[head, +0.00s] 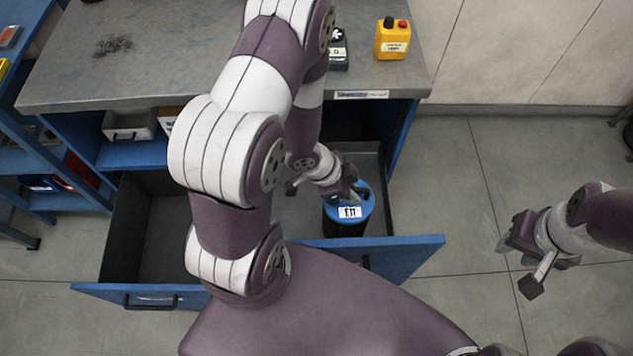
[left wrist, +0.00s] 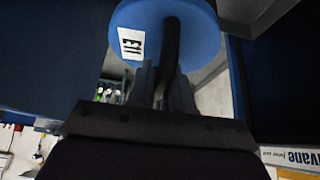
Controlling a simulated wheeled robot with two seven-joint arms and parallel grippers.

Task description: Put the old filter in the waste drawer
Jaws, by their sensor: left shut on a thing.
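The filter (head: 345,221) is a dark cylinder with a blue round top and a white label. It is upright within the opening of the pulled-out waste drawer (head: 418,254), towards its right end. Its lower end is hidden behind the drawer's blue front, so I cannot tell whether it touches the floor. My left gripper (head: 350,192) is shut on the filter's black handle. In the left wrist view the fingers (left wrist: 163,88) close around that handle below the blue top (left wrist: 195,30). My right gripper (head: 520,268) is open and empty, out to the right over the floor.
The grey bench top (head: 190,50) stands above the drawer, with a yellow box with buttons (head: 392,40) on it. A small bin (head: 130,125) sits on the shelf under the bench. The drawer's left part is clear. A blue rack (head: 45,150) stands at the left.

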